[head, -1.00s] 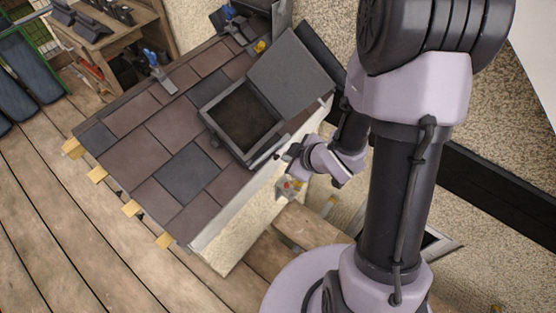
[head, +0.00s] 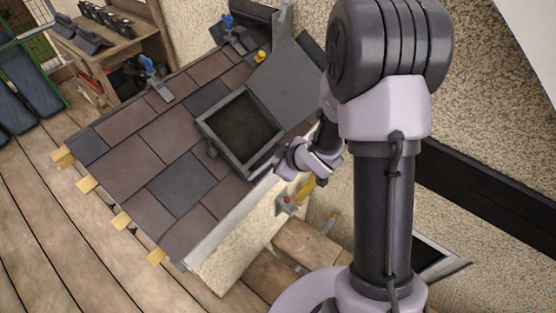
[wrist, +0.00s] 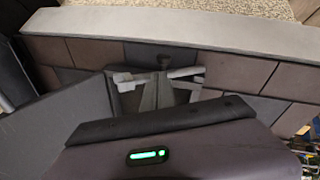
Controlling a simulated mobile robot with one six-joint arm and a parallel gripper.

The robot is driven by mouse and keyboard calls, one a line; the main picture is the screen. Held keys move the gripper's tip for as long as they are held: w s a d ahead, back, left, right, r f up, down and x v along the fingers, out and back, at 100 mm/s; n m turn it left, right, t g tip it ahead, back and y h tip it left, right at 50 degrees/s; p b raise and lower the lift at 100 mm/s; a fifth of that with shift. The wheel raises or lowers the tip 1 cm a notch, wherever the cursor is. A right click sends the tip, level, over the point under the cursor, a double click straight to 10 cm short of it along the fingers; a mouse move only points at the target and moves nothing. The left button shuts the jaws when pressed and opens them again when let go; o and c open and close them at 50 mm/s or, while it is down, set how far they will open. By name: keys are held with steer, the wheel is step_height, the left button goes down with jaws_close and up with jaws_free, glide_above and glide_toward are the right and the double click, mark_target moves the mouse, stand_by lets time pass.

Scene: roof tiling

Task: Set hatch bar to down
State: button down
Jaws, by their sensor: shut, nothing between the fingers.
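The roof hatch shows in the head view with its dark square frame (head: 212,128) in the tiled roof. Its grey lid (head: 290,82) stands open, tilted back toward the upper right. My gripper (head: 262,172) is at the lower right edge of the frame, partly hidden by my wrist. In the wrist view my gripper (wrist: 160,75) is shut and empty, its fingers close together. Pale grey bar-like parts (wrist: 186,73) lie beside the fingertips; I cannot tell surely which is the hatch bar or whether I touch it. A grey panel (wrist: 80,115) is at the left.
Brown and slate tiles (head: 125,165) cover the roof around the hatch. Blue-handled tools (head: 150,68) and a yellow object (head: 262,56) lie on the upper roof. A wooden bench (head: 305,245) stands below the near edge. A workbench (head: 120,35) is at the upper left.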

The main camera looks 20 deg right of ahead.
steer(key=shift+w+d+f, duration=0.1)
steer(key=w+d+f+b, duration=0.1)
steer(key=w+f, duration=0.3)
steer(key=w, duration=0.1)
steer(key=shift+d+f, duration=0.35)
steer(key=shift+f, duration=0.05)
stand_by(0.3)
steer(key=shift+w, duration=0.1)
stand_by(0.4)
